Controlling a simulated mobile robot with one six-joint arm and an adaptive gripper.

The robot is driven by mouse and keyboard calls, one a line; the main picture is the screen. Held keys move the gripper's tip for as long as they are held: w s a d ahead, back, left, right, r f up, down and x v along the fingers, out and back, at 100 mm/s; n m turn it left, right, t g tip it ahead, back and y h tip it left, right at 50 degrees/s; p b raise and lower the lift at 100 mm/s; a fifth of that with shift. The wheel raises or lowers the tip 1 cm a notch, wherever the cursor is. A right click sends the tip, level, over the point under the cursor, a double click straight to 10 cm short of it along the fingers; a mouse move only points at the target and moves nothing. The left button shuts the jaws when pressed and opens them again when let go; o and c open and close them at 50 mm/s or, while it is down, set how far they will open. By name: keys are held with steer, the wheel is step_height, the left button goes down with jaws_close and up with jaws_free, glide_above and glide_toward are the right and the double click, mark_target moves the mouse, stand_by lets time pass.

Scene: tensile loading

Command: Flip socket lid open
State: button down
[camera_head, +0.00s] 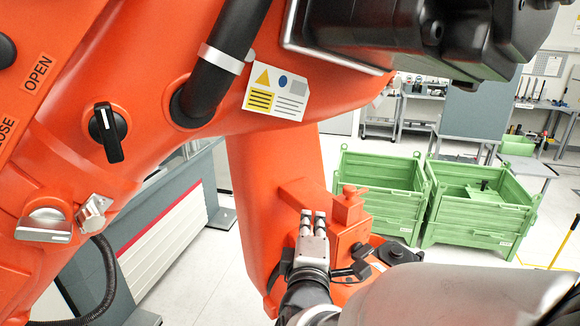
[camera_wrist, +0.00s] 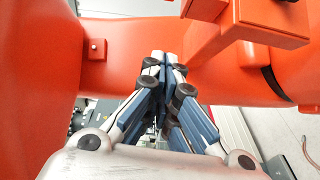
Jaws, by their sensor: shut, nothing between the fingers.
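A silver round fitting with a flat lip (camera_head: 45,226), which looks like the socket with its lid down, sits low on the orange machine (camera_head: 165,90) at the left of the head view. A small metal latch-like piece (camera_head: 93,213) is just right of it. My gripper (camera_head: 313,218) is shut and empty, well to the right of the fitting, in front of an orange arm-like part. In the wrist view my gripper (camera_wrist: 163,58) has its fingertips together near orange surfaces; contact cannot be told. The socket is not recognisable in the wrist view.
A black rotary knob (camera_head: 107,133) and an OPEN label (camera_head: 38,74) are above the fitting. A black hose (camera_head: 225,55) and a dark cable (camera_head: 108,280) run nearby. Green crates (camera_head: 475,205) stand on the floor behind. Orange parts crowd my gripper.

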mark_target(353, 193)
steer(key=shift+s+d+r, duration=0.15)
steer(key=shift+s, duration=0.05)
steer(key=shift+w, duration=0.15)
steer(key=w+d, duration=0.5)
steer(key=w, duration=0.5)
steer(key=shift+d+f+b, duration=0.2)
steer(key=shift+f+b, duration=0.05)
steer(key=shift+b, duration=0.2)
steer(key=w+d+b, duration=0.1)
steer(key=d, duration=0.1)
steer(key=w+d, duration=0.1)
steer(key=d, duration=0.1)
steer(key=w+d+b, duration=0.1)
steer(key=d, duration=0.1)
steer(key=shift+w+b, duration=0.3)
steer(key=shift+w, duration=0.1)
steer(key=shift+a, duration=0.1)
